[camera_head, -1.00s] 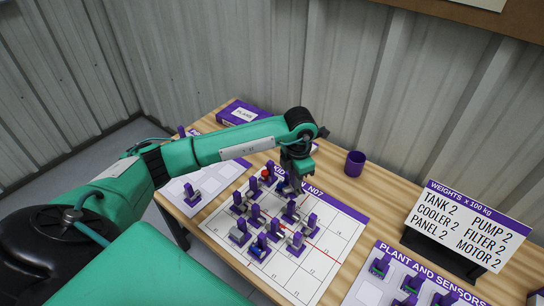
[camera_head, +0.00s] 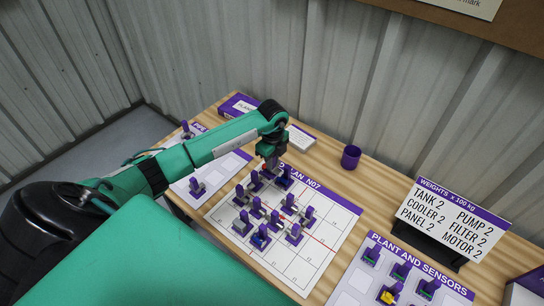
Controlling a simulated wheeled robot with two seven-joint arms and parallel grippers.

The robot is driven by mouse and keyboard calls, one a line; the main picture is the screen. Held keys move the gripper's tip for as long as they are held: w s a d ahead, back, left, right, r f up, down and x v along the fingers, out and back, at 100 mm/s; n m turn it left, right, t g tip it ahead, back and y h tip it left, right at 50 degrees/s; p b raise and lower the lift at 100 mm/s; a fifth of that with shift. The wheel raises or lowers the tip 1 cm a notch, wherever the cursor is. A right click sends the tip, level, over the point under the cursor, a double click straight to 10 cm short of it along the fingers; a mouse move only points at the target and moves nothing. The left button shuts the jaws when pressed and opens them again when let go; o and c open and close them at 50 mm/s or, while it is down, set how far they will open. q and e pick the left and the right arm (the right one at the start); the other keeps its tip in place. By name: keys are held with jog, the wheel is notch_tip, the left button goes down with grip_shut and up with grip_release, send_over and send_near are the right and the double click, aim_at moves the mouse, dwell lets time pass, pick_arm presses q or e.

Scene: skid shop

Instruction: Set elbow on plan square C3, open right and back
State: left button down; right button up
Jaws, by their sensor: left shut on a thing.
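The plan board (camera_head: 318,247), a white gridded sheet with a purple header, lies on the table. Several small pieces with purple upright tabs stand on it, such as one at the front (camera_head: 261,238) and one at the back (camera_head: 284,178). My left gripper (camera_head: 270,164) points down over the board's back left part, close to the pieces there. It is shut on a small piece, taken to be the elbow, which is mostly hidden by the jaws and neighbouring pieces. Its openings and the square labels are too small to read. My right gripper is not in view.
A parts sheet (camera_head: 216,176) with a purple-tabbed piece (camera_head: 197,188) lies left of the board. A purple cup (camera_head: 351,157) stands behind it. The plant and sensors sheet (camera_head: 352,287) and the weights sign (camera_head: 447,222) are at the right. The board's right side is bare.

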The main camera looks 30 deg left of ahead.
aim_at(272, 171)
pick_arm(q)
jog(key=shift+f+b, duration=0.45)
jog(key=shift+f, duration=0.2)
notch_tip(272, 171, down, 3)
jog(key=shift+a+r+b, duration=0.1)
jog(key=shift+r+b, duration=0.05)
jog(key=shift+b, duration=0.85)
jog(key=shift+f+b, duration=0.5)
jog(key=shift+f, duration=0.3)
jog(key=shift+r, duration=0.1)
jog(key=shift+f, duration=0.2)
